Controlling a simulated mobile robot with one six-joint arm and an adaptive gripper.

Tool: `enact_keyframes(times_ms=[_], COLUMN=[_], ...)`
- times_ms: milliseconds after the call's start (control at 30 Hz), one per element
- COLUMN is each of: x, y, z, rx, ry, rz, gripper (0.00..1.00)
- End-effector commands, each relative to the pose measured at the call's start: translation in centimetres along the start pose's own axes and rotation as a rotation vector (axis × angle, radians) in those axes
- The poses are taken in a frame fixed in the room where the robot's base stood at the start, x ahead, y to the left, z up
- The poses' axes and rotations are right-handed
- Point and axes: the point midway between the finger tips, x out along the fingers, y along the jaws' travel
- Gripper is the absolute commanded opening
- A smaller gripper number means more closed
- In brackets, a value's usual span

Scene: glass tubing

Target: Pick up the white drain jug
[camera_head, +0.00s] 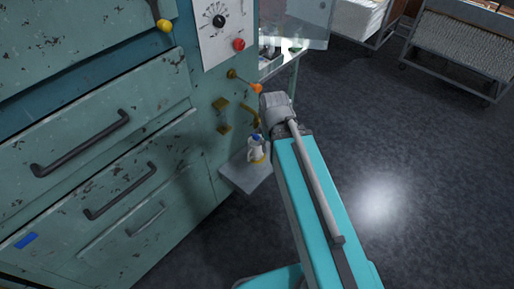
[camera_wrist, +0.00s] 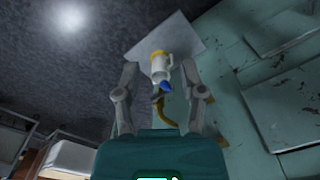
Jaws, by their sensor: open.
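The white drain jug (camera_head: 256,152) stands on a small grey shelf (camera_head: 238,175) at the foot of the green machine. It has a yellow band near its base, and something blue shows at its top. In the wrist view the jug (camera_wrist: 160,66) appears between the two fingers of my gripper (camera_wrist: 160,72). The fingers are spread apart, with visible space on both sides of the jug; I cannot tell how far away it is. In the head view my arm hides the fingers.
A curved brass pipe (camera_head: 250,108) comes out of the machine panel above the jug. The machine front (camera_head: 110,150), with dark handles, fills the left. Wheeled carts (camera_head: 460,45) stand at the back right. The dark floor on the right is clear.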

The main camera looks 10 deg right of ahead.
Motion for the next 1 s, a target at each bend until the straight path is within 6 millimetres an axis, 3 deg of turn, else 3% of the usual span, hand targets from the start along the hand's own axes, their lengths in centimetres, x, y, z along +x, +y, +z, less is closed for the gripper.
enact_keyframes(times_ms=[567, 767, 1000], x=[0.8, 3.3, 7.7], y=[0.0, -0.4, 0.0], z=[-0.4, -1.6, -4.1], rx=[0.014, 0.062, 0.178], ry=[0.001, 0.01, 0.041], rz=[0.014, 0.068, 0.178], gripper=[0.52, 0.52, 0.52])
